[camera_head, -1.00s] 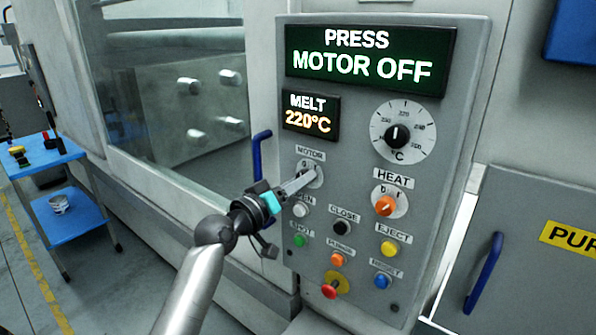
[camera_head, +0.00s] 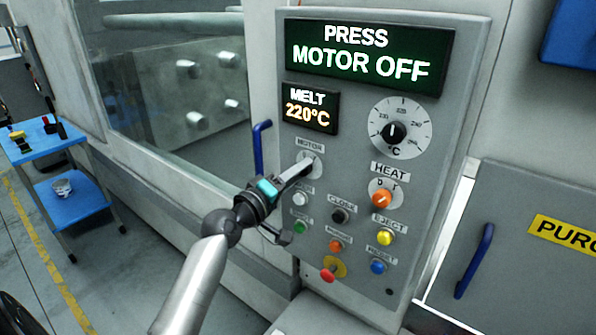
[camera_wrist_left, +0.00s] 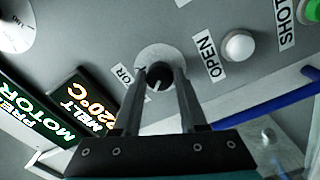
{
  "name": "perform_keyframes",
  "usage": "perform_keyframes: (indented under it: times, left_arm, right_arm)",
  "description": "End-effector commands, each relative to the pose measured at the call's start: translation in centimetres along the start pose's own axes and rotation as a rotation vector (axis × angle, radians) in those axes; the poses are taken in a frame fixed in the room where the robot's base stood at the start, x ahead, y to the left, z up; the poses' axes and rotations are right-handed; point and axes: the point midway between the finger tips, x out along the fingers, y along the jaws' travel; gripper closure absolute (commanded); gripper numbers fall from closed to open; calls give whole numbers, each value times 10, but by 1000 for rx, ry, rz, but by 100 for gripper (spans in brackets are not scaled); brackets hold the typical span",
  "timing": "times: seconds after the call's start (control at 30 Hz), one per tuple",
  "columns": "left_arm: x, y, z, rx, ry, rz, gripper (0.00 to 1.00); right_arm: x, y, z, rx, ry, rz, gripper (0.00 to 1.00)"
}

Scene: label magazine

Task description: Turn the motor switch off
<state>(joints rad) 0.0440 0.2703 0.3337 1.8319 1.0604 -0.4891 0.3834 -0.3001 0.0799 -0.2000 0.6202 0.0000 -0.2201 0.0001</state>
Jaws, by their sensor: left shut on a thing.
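The motor switch is a small dark knob on a pale round plate (camera_head: 314,158) under the MOTOR label (camera_head: 310,145). My left gripper (camera_head: 307,163) reaches it from the lower left and is shut on it. In the left wrist view the dark motor knob (camera_wrist_left: 158,74) sits between the two fingertips, with a light pointer mark on it. In the head view the fingers mostly hide the knob. The green display (camera_head: 365,62) reads PRESS MOTOR OFF. My right gripper is not in view.
The orange heat switch (camera_head: 381,197) is to the right. Coloured push buttons, such as the white open button (camera_head: 300,199) and red knob (camera_head: 328,274), sit below. A blue handle (camera_head: 259,148) stands left of the panel. A blue cart (camera_head: 50,148) is at far left.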

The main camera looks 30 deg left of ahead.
Motion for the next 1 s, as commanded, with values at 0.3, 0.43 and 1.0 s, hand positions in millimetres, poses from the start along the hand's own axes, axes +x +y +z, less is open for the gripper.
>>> perform_keyframes:
  times: [0.3, 0.43, 1.0]
  left_arm:
    - [0, 0, 0, -6, 0, 1, 100]
    - [0, 0, 0, -5, 0, 1, 45]
    - [-10, -1, 0, 0, 0, -2, 28]
  right_arm:
    - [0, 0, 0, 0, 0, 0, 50]
    - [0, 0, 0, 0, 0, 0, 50]
    - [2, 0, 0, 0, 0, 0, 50]
